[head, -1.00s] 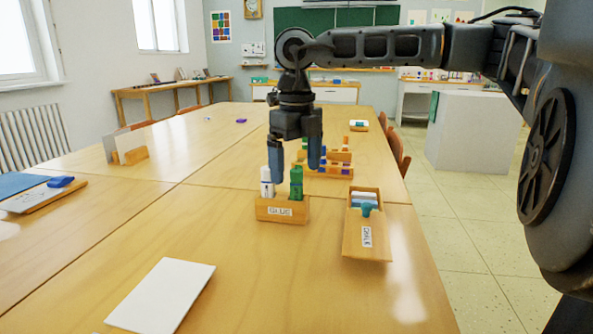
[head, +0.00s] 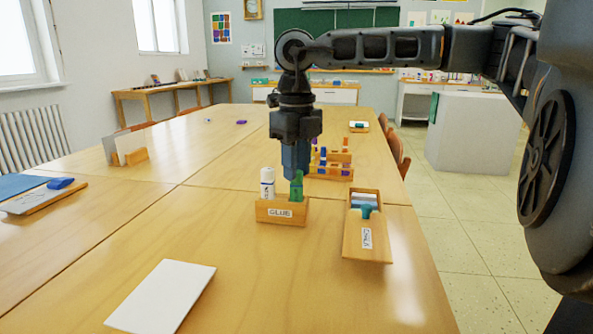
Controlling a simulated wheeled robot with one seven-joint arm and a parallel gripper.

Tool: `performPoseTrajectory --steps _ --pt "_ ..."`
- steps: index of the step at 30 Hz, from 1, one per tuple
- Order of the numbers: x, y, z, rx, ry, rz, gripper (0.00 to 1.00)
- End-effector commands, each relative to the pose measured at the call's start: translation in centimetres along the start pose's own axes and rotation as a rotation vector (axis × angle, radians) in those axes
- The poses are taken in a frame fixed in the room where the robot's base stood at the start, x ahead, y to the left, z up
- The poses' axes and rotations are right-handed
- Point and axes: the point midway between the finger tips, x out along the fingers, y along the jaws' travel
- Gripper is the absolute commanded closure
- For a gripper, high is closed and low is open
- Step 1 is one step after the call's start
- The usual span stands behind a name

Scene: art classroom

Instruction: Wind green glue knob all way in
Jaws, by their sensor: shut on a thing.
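The green glue stick (head: 297,188) stands upright in a small wooden holder labelled GLUE (head: 262,212), in the right half of it. My gripper (head: 296,174) points straight down over the green stick and is shut on its upper end. The dark blue fingers cover the top of the stick, so the knob itself is hidden. A white glue stick (head: 267,184) stands upright in the left half of the holder, apart from my fingers.
A wooden chalk box (head: 366,243) lies just right of the holder. A wooden rack with coloured pieces (head: 330,173) stands behind my gripper. A white sheet (head: 162,296) lies at the front left. The table (head: 260,270) is clear in front of the holder.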

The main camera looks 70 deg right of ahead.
Motion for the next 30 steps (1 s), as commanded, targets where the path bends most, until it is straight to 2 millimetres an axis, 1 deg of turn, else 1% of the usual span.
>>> performPoseTrajectory --steps 12,15,17,30 --pt "0.00 0.01 0.00 0.000 0.000 0.000 0.85" --pt "0.05 0.01 0.00 -0.028 0.000 0.000 0.85" --pt "0.10 0.01 0.00 -0.080 0.000 0.000 0.85" --pt "0.07 0.02 0.02 -0.650 -0.001 0.000 0.85"
